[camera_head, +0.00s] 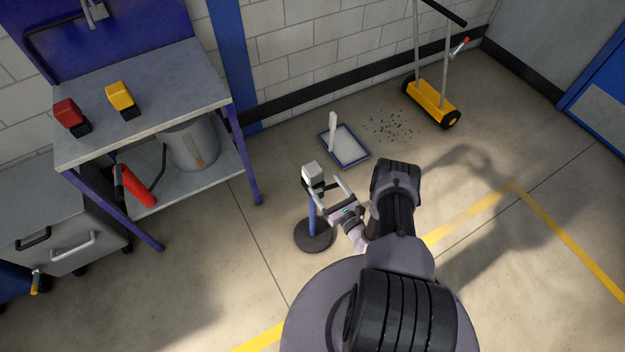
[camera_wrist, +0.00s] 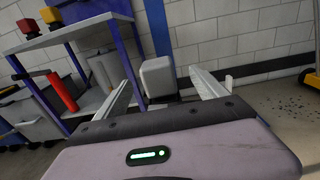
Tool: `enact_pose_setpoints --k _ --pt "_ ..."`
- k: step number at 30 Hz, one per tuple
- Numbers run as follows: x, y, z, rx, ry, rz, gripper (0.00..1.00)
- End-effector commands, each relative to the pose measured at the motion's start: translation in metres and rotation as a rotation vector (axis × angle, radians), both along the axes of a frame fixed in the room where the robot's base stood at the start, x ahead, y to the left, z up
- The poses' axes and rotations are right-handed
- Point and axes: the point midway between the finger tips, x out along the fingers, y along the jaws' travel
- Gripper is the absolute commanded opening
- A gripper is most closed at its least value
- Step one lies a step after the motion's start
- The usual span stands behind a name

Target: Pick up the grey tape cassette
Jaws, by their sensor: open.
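The grey tape cassette (camera_head: 312,172) is a light grey block with a dark lower part, on top of a blue post with a round black base. In the wrist view the cassette (camera_wrist: 158,78) stands upright between the two fingers, beyond the gripper body. My gripper (camera_head: 330,188) is open, with its fingers reaching toward the cassette from the lower right. In the wrist view one finger of my gripper (camera_wrist: 166,86) lies on each side of the cassette, with gaps visible. I cannot tell how far the fingertips reach past it.
A workbench (camera_head: 190,80) at left carries a red cassette (camera_head: 67,112) and a yellow cassette (camera_head: 120,96). Its lower shelf holds a bucket (camera_head: 190,147) and a red cylinder (camera_head: 136,187). A blue-rimmed tray (camera_head: 345,146) and a yellow magnetic sweeper (camera_head: 432,102) stand behind on the floor.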

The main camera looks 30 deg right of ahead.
Motion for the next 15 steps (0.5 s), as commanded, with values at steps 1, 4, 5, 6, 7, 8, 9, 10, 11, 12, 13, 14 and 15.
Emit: enact_pose_setpoints --k 1,4,5,6,7,8,9,10,11,12,13,14,15 --pt "0.011 0.002 -0.003 -0.002 -0.002 0.004 0.82" --pt "0.026 0.002 -0.002 -0.001 -0.001 0.003 0.82" --pt "0.028 0.002 -0.002 0.000 -0.001 0.003 0.82" --pt "0.031 0.002 -0.001 0.000 -0.001 0.002 0.82" --pt "0.034 0.002 -0.001 0.000 0.000 0.002 0.82" --pt "0.038 0.004 -0.002 -0.001 -0.001 0.005 0.82" --pt "0.045 0.005 -0.003 0.000 -0.001 0.004 0.82" --pt "0.052 0.007 -0.004 -0.001 -0.002 0.006 0.82" --pt "0.058 0.008 -0.005 -0.001 -0.002 0.006 0.82" --pt "0.066 0.010 -0.005 -0.001 -0.002 0.006 0.82" --pt "0.072 0.009 -0.004 -0.001 -0.002 0.004 0.82" --pt "0.076 0.009 -0.004 -0.001 -0.001 0.005 0.82" --pt "0.080 0.009 -0.003 0.000 -0.001 0.003 0.82"
